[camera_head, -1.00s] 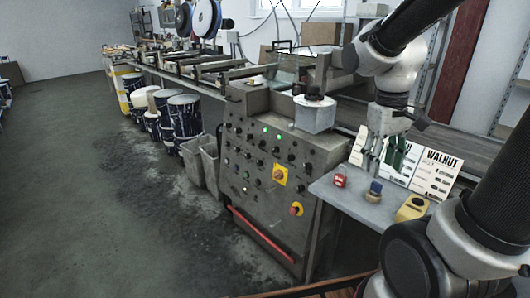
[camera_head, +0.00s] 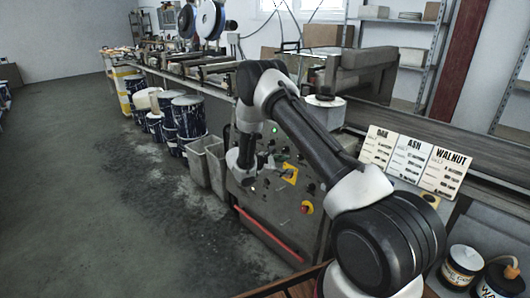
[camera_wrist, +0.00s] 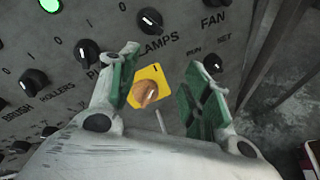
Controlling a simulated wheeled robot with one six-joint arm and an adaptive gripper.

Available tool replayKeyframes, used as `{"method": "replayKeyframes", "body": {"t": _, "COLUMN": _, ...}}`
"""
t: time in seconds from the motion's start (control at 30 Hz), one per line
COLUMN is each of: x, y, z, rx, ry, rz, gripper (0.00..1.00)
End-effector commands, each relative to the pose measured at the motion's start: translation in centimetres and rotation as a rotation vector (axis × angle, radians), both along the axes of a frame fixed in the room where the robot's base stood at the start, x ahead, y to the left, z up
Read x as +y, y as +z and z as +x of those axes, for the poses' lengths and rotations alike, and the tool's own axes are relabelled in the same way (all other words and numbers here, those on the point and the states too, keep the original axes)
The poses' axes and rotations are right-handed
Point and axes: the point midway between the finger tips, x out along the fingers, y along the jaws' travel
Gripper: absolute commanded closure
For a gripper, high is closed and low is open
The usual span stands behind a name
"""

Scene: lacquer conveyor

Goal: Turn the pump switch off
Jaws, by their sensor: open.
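The control panel (camera_head: 270,205) is a grey slanted face with rows of black knobs. In the wrist view a black knob (camera_wrist: 87,49) sits above a label that starts with "P"; the rest is hidden behind my left finger. I take it for the pump switch; which way it points is hard to tell. My gripper (camera_wrist: 165,75) is open and empty, its green-padded fingers over the panel. An orange knob on a yellow plate (camera_wrist: 148,86) shows between the fingers. In the head view my arm hides part of the panel and my fingers are not clear.
Knobs marked LAMPS (camera_wrist: 149,20) and FAN (camera_wrist: 217,3) are close by, with a lit green lamp (camera_wrist: 50,5). A red stop button (camera_head: 306,208) is lower right on the panel. Grey bins (camera_head: 212,165) stand left of it. Cans (camera_head: 461,265) are at lower right.

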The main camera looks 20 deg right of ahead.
Motion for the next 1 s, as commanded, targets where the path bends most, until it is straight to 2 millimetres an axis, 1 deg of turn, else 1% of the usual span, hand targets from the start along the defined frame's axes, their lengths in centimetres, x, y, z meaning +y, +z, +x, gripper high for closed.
{"method": "replayKeyframes", "body": {"t": 0.03, "x": 0.4, "y": 1.3, "z": 2.1, "rx": -0.044, "ry": 0.043, "rz": -0.020, "gripper": 0.52}}
{"method": "replayKeyframes", "body": {"t": 0.1, "x": 1.1, "y": 2.7, "z": 4.4, "rx": -0.096, "ry": 0.099, "rz": -0.045, "gripper": 0.52}}
{"method": "replayKeyframes", "body": {"t": 0.2, "x": 1.8, "y": 3.8, "z": 6.2, "rx": -0.145, "ry": 0.155, "rz": -0.071, "gripper": 0.52}}
{"method": "replayKeyframes", "body": {"t": 0.27, "x": 1.7, "y": 4.0, "z": 6.4, "rx": -0.169, "ry": 0.158, "rz": -0.076, "gripper": 0.52}}
{"method": "replayKeyframes", "body": {"t": 0.37, "x": 0.6, "y": 3.7, "z": 6.7, "rx": -0.181, "ry": 0.147, "rz": -0.072, "gripper": 0.52}}
{"method": "replayKeyframes", "body": {"t": 0.6, "x": -3.0, "y": 2.5, "z": 8.0, "rx": -0.179, "ry": 0.147, "rz": -0.072, "gripper": 0.52}}
{"method": "replayKeyframes", "body": {"t": 0.7, "x": -4.1, "y": 2.2, "z": 8.5, "rx": -0.180, "ry": 0.148, "rz": -0.072, "gripper": 0.52}}
{"method": "replayKeyframes", "body": {"t": 0.83, "x": -4.9, "y": 1.8, "z": 8.9, "rx": -0.180, "ry": 0.149, "rz": -0.071, "gripper": 0.52}}
{"method": "replayKeyframes", "body": {"t": 1.0, "x": -5.1, "y": 1.8, "z": 9.0, "rx": -0.179, "ry": 0.150, "rz": -0.071, "gripper": 0.52}}
